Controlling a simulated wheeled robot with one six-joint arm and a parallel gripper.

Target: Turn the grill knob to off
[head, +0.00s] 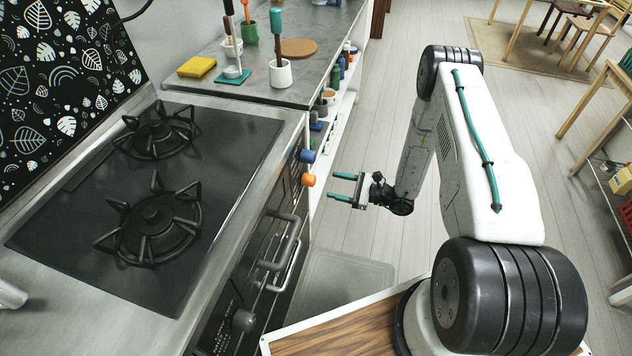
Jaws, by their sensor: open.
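Two knobs stick out near the far end of the stove's dark front panel: a blue knob (308,156) and an orange knob (308,180) just below it in the picture. A black knob (243,320) sits at the near end of the panel. I cannot read which one is the grill knob. My gripper (338,187) is open and empty. Its two teal fingers point left towards the orange knob, with a small gap between. No knob appears to be between the fingers.
Two bar handles (287,250) stick out from the stove front. The cooktop (150,200) carries two burners with black grates. The counter (215,62) beyond holds utensils, a yellow sponge (197,67) and a cork mat (299,47). Free floor lies right of the stove.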

